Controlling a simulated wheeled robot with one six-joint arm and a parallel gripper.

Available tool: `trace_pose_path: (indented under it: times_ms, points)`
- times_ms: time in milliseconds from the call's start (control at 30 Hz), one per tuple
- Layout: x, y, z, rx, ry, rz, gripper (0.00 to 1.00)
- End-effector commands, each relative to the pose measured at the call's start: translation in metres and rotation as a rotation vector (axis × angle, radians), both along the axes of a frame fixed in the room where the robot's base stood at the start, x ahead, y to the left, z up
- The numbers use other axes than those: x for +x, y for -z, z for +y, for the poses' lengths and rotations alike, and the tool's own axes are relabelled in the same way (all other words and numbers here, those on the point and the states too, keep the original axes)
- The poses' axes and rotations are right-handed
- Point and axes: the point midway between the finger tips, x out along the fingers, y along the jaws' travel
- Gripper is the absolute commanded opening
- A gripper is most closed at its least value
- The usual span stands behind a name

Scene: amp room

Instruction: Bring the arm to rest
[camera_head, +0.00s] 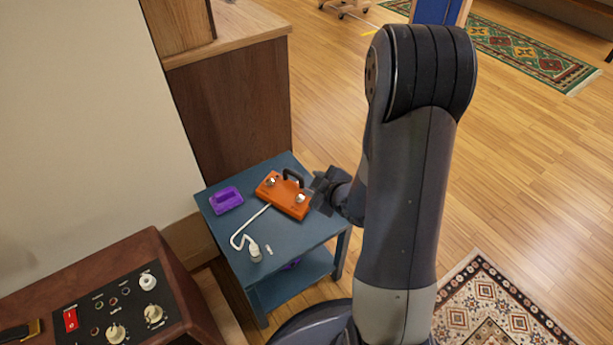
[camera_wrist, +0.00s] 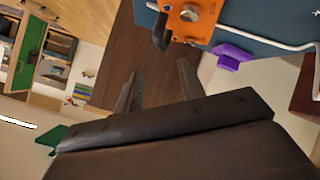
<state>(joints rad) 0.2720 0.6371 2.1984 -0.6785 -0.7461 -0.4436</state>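My arm reaches out over the right side of a small blue table (camera_head: 291,237). My gripper (camera_head: 319,190) is beside the right end of an orange box (camera_head: 283,200) with silver knobs and a black handle. In the wrist view my gripper (camera_wrist: 158,78) has its two dark fingers apart, with nothing between them. The orange box (camera_wrist: 203,15) shows at the top of that view, apart from the fingers. The head view does not show clearly whether the gripper touches the box.
A purple tray (camera_head: 226,200) and a white cable (camera_head: 239,236) with a plug lie on the blue table. A wooden cabinet (camera_head: 232,105) stands behind it. A brown amplifier (camera_head: 145,262) is at lower left. Wooden floor to the right is open, with a patterned rug (camera_head: 497,312).

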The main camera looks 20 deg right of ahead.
Motion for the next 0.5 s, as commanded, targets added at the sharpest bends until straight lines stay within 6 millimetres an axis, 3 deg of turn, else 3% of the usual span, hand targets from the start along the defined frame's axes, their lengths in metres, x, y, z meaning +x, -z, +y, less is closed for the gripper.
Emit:
trace_pose_path:
  times_ms: [167, 500]
  points:
    - [-0.0111, -0.0080, -0.0029, 0.000, 0.000, -0.001, 0.38]
    - [-0.0118, -0.0074, -0.0027, 0.001, -0.001, -0.001, 0.38]
